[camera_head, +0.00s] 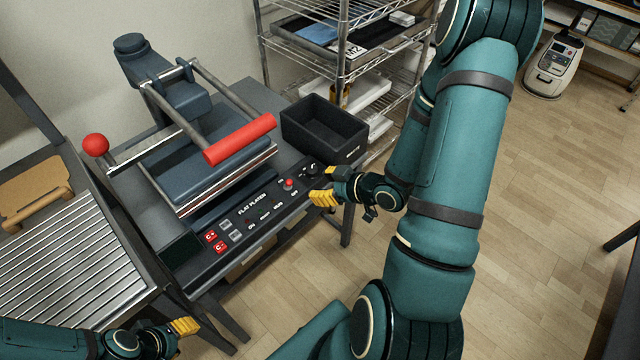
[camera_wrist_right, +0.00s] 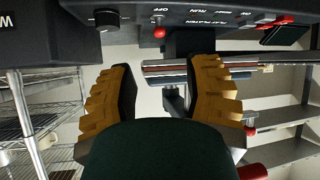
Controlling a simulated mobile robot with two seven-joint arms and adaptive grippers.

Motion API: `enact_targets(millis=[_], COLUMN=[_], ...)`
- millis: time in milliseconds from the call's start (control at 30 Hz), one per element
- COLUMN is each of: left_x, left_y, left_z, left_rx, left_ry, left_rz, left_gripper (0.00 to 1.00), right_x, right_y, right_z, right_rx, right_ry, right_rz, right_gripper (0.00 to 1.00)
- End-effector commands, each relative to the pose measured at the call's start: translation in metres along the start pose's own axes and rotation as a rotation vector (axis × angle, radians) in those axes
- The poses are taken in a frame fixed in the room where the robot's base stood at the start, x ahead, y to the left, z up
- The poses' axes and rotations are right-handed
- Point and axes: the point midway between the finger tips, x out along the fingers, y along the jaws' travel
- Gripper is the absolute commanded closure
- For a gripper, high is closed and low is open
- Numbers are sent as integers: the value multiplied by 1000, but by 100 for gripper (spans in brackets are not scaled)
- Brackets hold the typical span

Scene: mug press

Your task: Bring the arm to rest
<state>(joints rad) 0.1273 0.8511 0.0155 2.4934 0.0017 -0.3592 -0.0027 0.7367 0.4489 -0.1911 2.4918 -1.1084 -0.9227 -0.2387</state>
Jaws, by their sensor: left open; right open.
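My right gripper (camera_head: 322,185) is open and empty, with yellow fingers, in front of the right end of the press's control panel (camera_head: 262,208). In the right wrist view its two fingers (camera_wrist_right: 165,90) stand apart with nothing between them, and the panel's red switch (camera_wrist_right: 159,32) shows above them. My right arm (camera_head: 455,150) reaches across the right half of the head view. My left gripper (camera_head: 184,326) is at the lower left, by the slatted surface, and only partly seen. The mug press (camera_head: 190,165) has a red handle (camera_head: 240,139) and a red ball knob (camera_head: 96,145).
A black open bin (camera_head: 325,132) stands on the table right of the press. A wire shelf rack (camera_head: 345,60) stands behind it. A slatted metal surface (camera_head: 65,255) with a tan board (camera_head: 38,190) is at the left. Open wooden floor (camera_head: 545,200) lies to the right.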

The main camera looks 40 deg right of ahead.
Motion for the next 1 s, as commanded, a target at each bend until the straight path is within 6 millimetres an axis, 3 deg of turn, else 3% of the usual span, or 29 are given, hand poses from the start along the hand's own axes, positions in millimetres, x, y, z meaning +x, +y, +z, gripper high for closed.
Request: enact_targets(millis=[433,567,667,800,1000], left_x=[0,0,0,0,0], left_y=[0,0,0,0,0], left_z=[0,0,0,0,0], left_rx=[0,0,0,0,0], left_ry=[0,0,0,0,0], left_rz=[0,0,0,0,0], left_gripper=[53,53,53,53,53], right_x=[1,18,44,81,96], right_y=[-1,-13,-39,-100,-196], right_z=[0,2,6,18,42], right_rx=[3,50,139,306,506], right_ry=[-2,-39,-115,-296,-588], right_rz=[-1,-17,-42,-90,-134], right_gripper=[50,50,50,50,50])
